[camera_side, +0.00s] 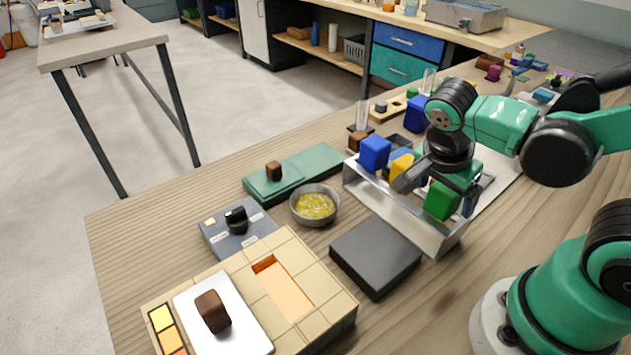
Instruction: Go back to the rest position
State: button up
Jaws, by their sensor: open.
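My gripper (436,190) points down over a metal tray (436,240) right of the picture's middle. Its jaws are open, with a dark finger at the left and another partly hidden at the right. A green block (441,201) shows right by the fingers; I cannot tell whether it touches them. A blue block (375,152) and a yellow block (401,168) are at the tray's left side, close to my gripper. My wrist hides part of the tray.
A black slab (375,257), a bowl of yellow bits (315,205), a green plate (305,170) with a brown block, a knob box (237,230) and a tiled block (335,312) stand left of the tray. Upright glass pieces (362,115) stand behind.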

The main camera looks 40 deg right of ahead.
jog(key=v, duration=0.4)
jog(key=shift+w+r, duration=0.15)
jog(key=shift+r, duration=0.05)
jog(key=w+n+t, duration=0.1)
jog(key=w+n, duration=0.1)
jog(key=n, duration=0.1)
jog(key=w+n+t+y, duration=0.1)
jog(key=w+n+t, duration=0.1)
jog(key=n, duration=0.1)
jog(key=shift+w+r+y, duration=0.15)
jog(key=shift+w+y, duration=0.05)
jog(key=shift+y, duration=0.1)
jog(key=n+t, duration=0.1)
jog(key=n, duration=0.1)
jog(key=w+n+t+y, duration=0.1)
jog(key=n, duration=0.2)
jog(key=w+r+n, duration=0.1)
jog(key=n, duration=0.1)
jog(key=shift+w+a+t+y, duration=0.1)
jog(key=shift+a+t+y, duration=0.2)
jog(key=shift+a+t, duration=0.1)
jog(key=n, duration=0.1)
jog(key=a+n+t, duration=0.1)
jog(key=n, duration=0.1)
jog(key=n+y, duration=0.1)
jog(key=n, duration=0.1)
jog(key=shift+a+r, duration=0.2)
jog(key=shift+a, duration=0.15)
